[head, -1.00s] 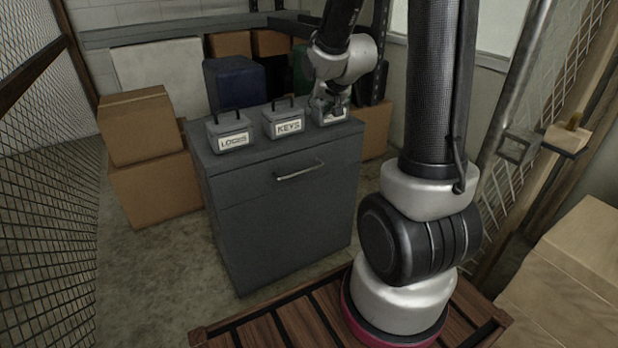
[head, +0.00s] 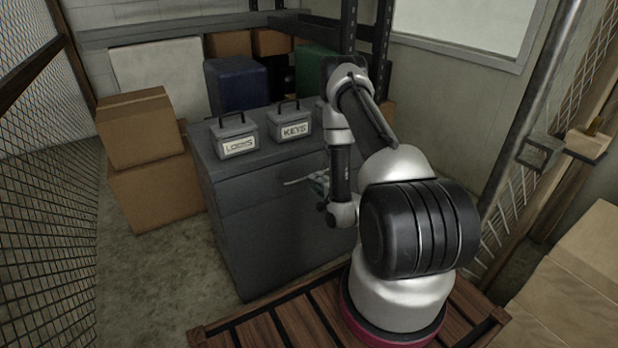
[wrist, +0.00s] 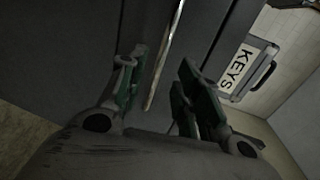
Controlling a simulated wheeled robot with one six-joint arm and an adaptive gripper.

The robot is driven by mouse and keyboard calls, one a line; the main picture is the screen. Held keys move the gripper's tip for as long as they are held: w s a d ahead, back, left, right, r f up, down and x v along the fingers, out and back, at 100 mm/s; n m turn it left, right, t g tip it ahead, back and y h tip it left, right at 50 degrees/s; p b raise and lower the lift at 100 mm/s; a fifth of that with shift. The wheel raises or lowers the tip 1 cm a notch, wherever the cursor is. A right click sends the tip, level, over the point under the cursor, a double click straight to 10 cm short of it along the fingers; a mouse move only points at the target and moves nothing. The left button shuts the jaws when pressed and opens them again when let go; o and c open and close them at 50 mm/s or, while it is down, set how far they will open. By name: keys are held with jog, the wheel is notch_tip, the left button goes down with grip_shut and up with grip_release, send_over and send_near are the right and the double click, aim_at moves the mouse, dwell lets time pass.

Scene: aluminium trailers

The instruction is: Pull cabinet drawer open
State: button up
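The grey cabinet (head: 262,245) stands in front of me with its top drawer (head: 240,196) looking shut. The drawer's metal bar handle (head: 298,181) is partly hidden by my gripper in the head view. My gripper (head: 320,183) is at the right end of the handle, in front of the drawer face. In the wrist view, the two fingers of my gripper (wrist: 160,85) are apart. The handle (wrist: 165,55) runs lengthwise through the gap just beyond the fingertips. I cannot tell whether either finger touches it.
A LOCKS box (head: 235,137) and a KEYS box (head: 290,124) stand on the cabinet top; my arm hides a third. Cardboard boxes (head: 150,185) are stacked at left, beside a mesh wall (head: 50,200). A wooden pallet (head: 255,325) lies under my base.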

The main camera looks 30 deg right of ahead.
jog(key=w, duration=0.3)
jog(key=w+f, duration=0.1)
jog(key=w, duration=0.2)
jog(key=shift+w+a+f, duration=0.1)
jog(key=shift+w+f, duration=0.05)
jog(key=shift+w, duration=0.05)
jog(key=shift+c, duration=0.3)
grip_shut()
